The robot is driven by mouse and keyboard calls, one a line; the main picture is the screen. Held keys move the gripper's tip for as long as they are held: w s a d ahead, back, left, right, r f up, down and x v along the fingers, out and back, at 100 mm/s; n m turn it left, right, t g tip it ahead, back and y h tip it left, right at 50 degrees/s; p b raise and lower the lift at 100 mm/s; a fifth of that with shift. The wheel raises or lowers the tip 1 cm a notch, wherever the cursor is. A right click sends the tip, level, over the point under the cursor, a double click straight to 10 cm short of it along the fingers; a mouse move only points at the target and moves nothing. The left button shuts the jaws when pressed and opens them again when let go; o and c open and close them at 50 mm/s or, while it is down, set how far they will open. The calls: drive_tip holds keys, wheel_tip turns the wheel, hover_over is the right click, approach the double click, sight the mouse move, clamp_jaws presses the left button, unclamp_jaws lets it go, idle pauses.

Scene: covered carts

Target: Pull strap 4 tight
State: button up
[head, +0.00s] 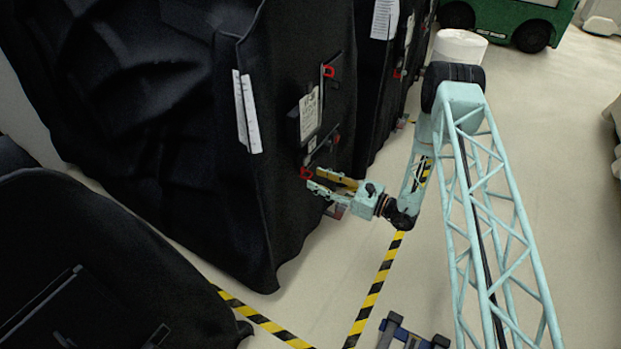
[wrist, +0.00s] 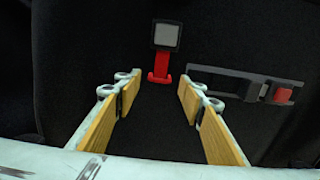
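A red strap end (wrist: 160,76) hangs below a grey buckle (wrist: 166,36) on the black cover in the wrist view. In the head view a red strap end (head: 306,173) shows on the cover's side, close to my gripper's fingertips. I cannot read any number that marks it as strap 4. My gripper (wrist: 158,86) is open, with its wood-coloured finger pads apart on either side below the red end. Nothing is between the pads. In the head view my gripper (head: 314,180) points left at the cover's lower side.
A black handle plate with a red button (wrist: 282,94) is right of the strap in the wrist view. The covered cart (head: 190,130) has another red piece (head: 328,71) higher up. Yellow-black tape (head: 375,290) marks the floor. A green vehicle (head: 520,20) stands far back.

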sight(311, 176)
drive_tip(key=shift+b+x, duration=0.3)
drive_tip(key=shift+x, duration=1.55)
drive_tip(key=c, duration=1.1)
